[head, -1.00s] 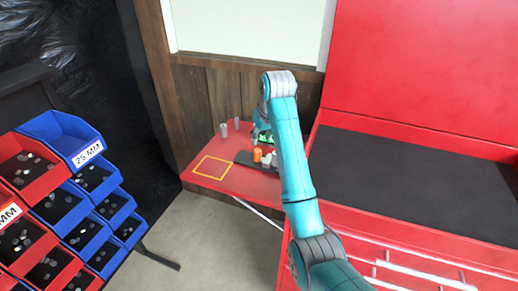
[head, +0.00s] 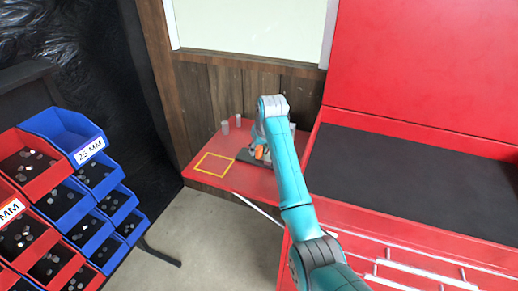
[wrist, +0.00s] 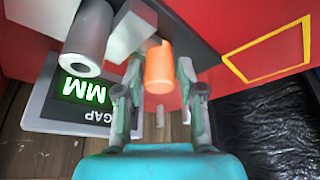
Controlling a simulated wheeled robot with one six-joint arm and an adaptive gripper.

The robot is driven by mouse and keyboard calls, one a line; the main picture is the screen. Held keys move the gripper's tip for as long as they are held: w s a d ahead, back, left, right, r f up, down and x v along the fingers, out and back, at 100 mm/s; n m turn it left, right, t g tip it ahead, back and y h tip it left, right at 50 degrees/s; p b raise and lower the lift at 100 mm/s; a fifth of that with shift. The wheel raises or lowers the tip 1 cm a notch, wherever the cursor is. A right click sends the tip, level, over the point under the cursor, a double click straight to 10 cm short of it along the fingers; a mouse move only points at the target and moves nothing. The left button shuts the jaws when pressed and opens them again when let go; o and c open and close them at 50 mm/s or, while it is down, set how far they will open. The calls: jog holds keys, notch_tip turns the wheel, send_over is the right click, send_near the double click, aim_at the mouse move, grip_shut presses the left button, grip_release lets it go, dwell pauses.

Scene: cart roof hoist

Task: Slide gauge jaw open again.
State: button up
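The gauge (wrist: 45,108) is a dark-edged plate with a lit green display reading "MM" and the label "GAP", upside down in the wrist view. In the head view my arm hides the display and much of the gauge.
The gauge rests on a red side table (head: 236,180) with a yellow square outline (head: 214,164). Two small pale cylinders (head: 225,127) stand at its back, near the wood wall. A red cabinet (head: 420,215) is at right; blue and red bins (head: 60,190) are at left.

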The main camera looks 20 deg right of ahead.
grip_shut()
jog(key=shift+w+a, duration=0.65)
jog(key=shift+a, duration=0.25)
jog(key=shift+o, duration=0.2)
grip_release()
jog(key=v, duration=1.2)
jog(key=shift+s, duration=0.1)
